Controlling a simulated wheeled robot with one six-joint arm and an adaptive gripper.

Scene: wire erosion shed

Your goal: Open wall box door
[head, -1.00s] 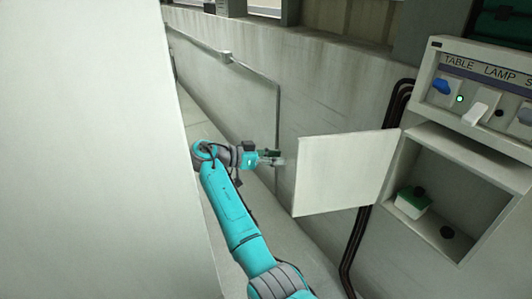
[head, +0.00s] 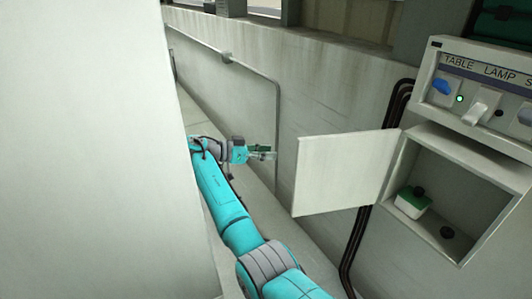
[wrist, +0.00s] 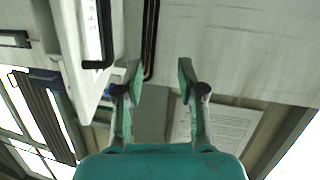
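The wall box (head: 411,165) is on the wall at the right of the head view. Its white door (head: 345,172) stands wide open, swung out to the left of the box. A white panel with a black handle (wrist: 97,64) shows left of the fingers there.
A control panel (head: 490,72) with switches and a green light sits above the box. Black cables (head: 359,235) run down the wall behind the door. A large white surface (head: 90,150) fills the left side. A narrow strip of floor lies between it and the wall.

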